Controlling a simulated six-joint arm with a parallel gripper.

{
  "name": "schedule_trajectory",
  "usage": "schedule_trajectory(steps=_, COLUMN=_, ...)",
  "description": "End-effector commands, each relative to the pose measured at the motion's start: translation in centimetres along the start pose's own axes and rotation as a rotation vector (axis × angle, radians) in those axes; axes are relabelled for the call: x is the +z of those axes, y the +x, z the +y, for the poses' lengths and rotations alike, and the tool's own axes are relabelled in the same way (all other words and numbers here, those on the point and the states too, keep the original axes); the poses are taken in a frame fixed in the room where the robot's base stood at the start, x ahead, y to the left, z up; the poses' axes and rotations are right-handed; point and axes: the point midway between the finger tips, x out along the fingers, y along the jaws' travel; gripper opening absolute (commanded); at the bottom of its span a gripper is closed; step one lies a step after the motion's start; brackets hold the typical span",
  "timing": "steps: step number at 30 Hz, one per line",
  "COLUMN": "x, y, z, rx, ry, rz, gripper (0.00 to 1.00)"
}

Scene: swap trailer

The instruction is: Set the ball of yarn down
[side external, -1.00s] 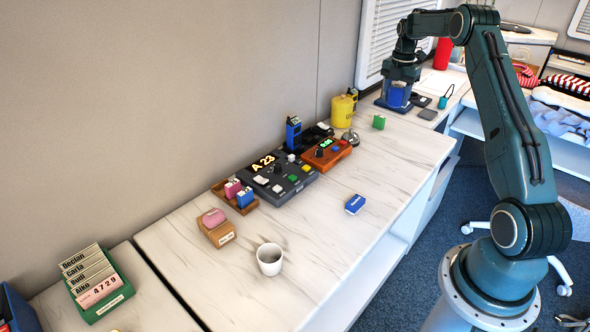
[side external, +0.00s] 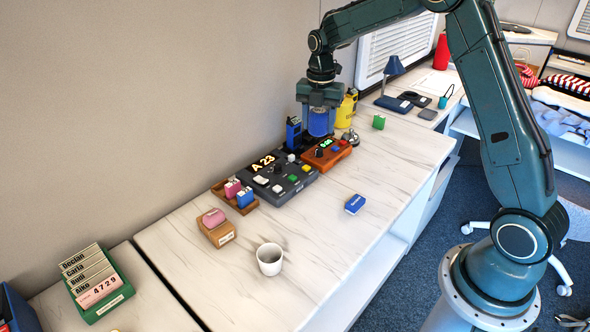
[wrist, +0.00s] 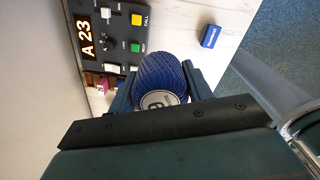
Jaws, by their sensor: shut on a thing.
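A blue ball of yarn (wrist: 160,72) with a round pale label sits between the jaws of my gripper (wrist: 160,95) in the wrist view. My gripper is shut on it. In the side view my gripper (side external: 320,112) points down, holding the blue yarn (side external: 320,123) above the back end of the control boxes. The jaws hide part of the yarn.
Below and near are a dark panel reading A 23 (side external: 281,178), an orange-brown box (side external: 327,154), a blue radio (side external: 293,133) and a yellow canister (side external: 343,109). A blue box (side external: 355,204) and a white cup (side external: 269,259) stand on the counter. The counter front (side external: 315,230) has free room.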

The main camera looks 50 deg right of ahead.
Motion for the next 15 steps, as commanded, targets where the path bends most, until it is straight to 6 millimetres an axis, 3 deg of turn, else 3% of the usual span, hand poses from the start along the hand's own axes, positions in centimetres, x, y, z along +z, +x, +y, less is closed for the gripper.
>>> schedule_trajectory(steps=1, x=-2.0, y=-0.1, z=0.5, rx=0.0, ry=-0.032, rz=0.0, gripper=0.28)
schedule_trajectory(steps=6, x=-7.8, y=0.0, z=1.2, rx=0.0, ry=-0.118, rz=0.0, gripper=0.28)
schedule_trajectory(steps=12, x=-12.8, y=0.2, z=1.1, rx=-0.001, ry=-0.194, rz=0.0, gripper=0.28)
schedule_trajectory(steps=15, x=-14.3, y=0.2, z=0.9, rx=0.0, ry=-0.216, rz=0.0, gripper=0.28)
